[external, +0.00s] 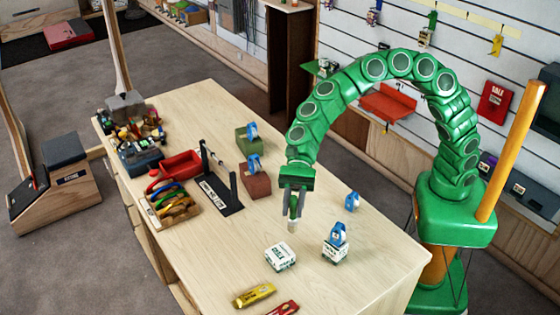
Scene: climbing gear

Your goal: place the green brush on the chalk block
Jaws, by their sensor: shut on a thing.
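My gripper (294,207) points down above the middle of the wooden table, shut on a slim thing with a pale lower end. It looks like the green brush (292,225), mostly hidden between the fingers. A white chalk block (281,258) with green print lies on the table, below and slightly left of the gripper in the picture, with its top bare. A second similar white block (335,254) stands to its right with a blue item (338,234) on top. The held thing appears apart from both blocks.
Blue items sit on a green block (247,141) and a red block (257,183); another (352,202) is on the table. A black stand (220,193), a wooden tool tray (153,214) and a red bin (176,167) are left. Yellow (254,295) and red packets lie near the front.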

